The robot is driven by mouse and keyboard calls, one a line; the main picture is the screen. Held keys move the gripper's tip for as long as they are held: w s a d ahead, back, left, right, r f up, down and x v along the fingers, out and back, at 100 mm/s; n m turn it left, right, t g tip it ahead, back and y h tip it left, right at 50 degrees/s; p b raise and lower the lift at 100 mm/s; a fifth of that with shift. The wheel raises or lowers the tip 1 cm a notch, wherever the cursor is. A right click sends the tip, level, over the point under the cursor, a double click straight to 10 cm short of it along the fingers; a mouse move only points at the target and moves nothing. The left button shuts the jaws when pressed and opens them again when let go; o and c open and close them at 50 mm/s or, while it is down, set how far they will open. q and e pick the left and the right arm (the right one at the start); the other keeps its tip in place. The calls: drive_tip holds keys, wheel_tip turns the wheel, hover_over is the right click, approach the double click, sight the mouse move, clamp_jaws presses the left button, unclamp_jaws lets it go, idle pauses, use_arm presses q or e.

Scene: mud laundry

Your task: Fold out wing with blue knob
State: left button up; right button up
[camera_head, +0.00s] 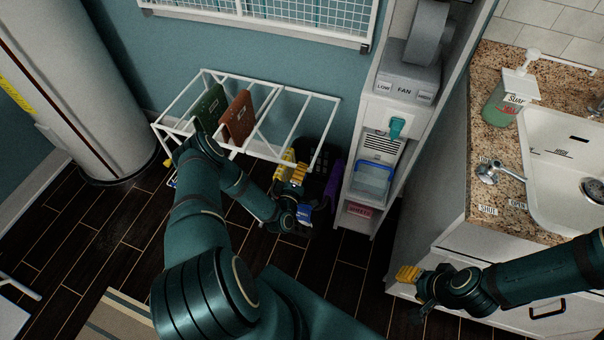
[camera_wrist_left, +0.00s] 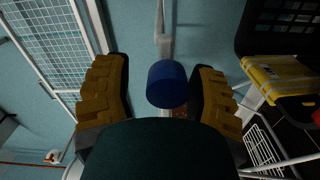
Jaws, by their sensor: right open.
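A white drying rack (camera_head: 312,94) stands against the teal wall, with a green cloth (camera_head: 207,108) and a brown cloth (camera_head: 238,118) hanging on it. The blue knob (camera_wrist_left: 167,84) shows in the left wrist view at the end of a white bar, between the yellow fingers of my left gripper (camera_wrist_left: 160,92). The fingers are apart. A gap shows on the knob's left; its right side is close to the right finger, and contact is unclear. In the head view my left gripper (camera_head: 290,172) is below the rack's right part, and the knob is hidden. My right gripper (camera_head: 408,273) is open and empty near the counter.
A black basket (camera_wrist_left: 285,28) with a yellow item (camera_wrist_left: 280,75) is right of my left gripper. A narrow white shelf unit (camera_head: 362,180) stands right of the rack. The sink counter (camera_head: 485,140) is at the right. A white cylinder (camera_head: 85,90) stands at the left.

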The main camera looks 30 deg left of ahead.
use_arm(q)
drive_tip(key=shift+d+f, duration=0.1)
drive_tip(key=shift+d, duration=0.05)
drive_tip(key=shift+s+d, duration=0.1)
drive_tip(key=shift+s, duration=0.25)
drive_tip(key=v, duration=1.1)
drive_tip(key=shift+s, duration=0.15)
